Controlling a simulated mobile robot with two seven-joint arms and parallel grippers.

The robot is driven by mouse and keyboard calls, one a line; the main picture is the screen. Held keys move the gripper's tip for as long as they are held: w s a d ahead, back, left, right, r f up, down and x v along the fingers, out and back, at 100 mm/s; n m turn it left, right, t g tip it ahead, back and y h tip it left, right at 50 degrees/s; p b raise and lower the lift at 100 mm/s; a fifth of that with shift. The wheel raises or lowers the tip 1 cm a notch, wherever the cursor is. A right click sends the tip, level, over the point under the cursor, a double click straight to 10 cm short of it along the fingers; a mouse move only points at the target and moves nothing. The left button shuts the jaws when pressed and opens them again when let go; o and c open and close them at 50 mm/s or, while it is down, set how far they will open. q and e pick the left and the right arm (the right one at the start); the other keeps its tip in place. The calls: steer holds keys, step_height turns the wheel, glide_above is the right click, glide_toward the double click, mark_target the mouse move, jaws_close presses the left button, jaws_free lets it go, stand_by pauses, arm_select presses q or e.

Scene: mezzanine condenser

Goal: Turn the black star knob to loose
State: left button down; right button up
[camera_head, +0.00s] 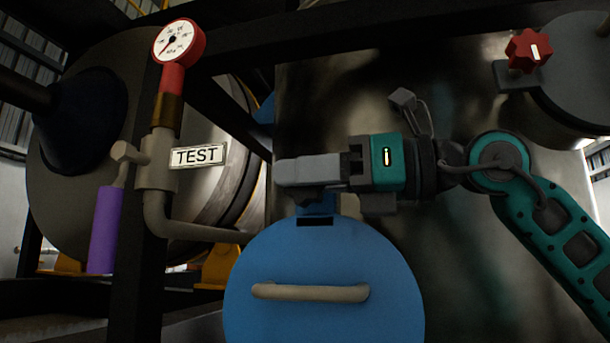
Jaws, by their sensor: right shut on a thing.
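My right gripper (300,173) comes in from the right, above the round blue cover (325,255). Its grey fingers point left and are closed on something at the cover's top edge. A small dark piece (318,197) shows just under the fingers; it looks like part of the black star knob. The fingers hide the rest of it, so its turned position cannot be told. A blue bracket with a dark slot sits right below it. My left gripper is not in view.
A red star knob (530,50) sits at the upper right. On the left are a pressure gauge (173,42), a TEST tag (197,156) and a valve with a purple handle (104,228). The blue cover has a beige handle (310,293). A dark beam crosses above.

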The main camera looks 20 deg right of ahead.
jaws_close()
steer(key=shift+r+h+p, duration=0.25)
steer(key=shift+h+p, duration=0.25)
steer(key=shift+p, duration=0.5)
steer(key=shift+a+r+g+h+p, duration=0.15)
steer(key=shift+g+h+p, duration=0.4)
steer(key=shift+p, duration=0.4)
steer(key=shift+w+a+g+h+p, duration=0.1)
steer(key=shift+g+h+p, duration=0.35)
steer(key=shift+h+p, duration=0.15)
steer(key=shift+f+g+h, duration=0.3)
steer(key=shift+g+h, duration=0.3)
steer(key=shift+h, duration=0.15)
steer(key=g+h, duration=0.1)
steer(key=h, duration=0.1)
steer(key=g+h, duration=0.1)
steer(key=shift+w+a+f+g+h, duration=0.2)
steer(key=shift+f+g+h, duration=0.1)
steer(key=shift+h, duration=0.1)
steer(key=g+h, duration=0.1)
steer(key=h, duration=0.2)
steer(key=shift+f+g, duration=0.1)
steer(key=shift+g, duration=0.3)
steer(key=shift+f+g+h, duration=0.1)
steer(key=shift+g+h, duration=0.2)
steer(key=shift+h, duration=0.1)
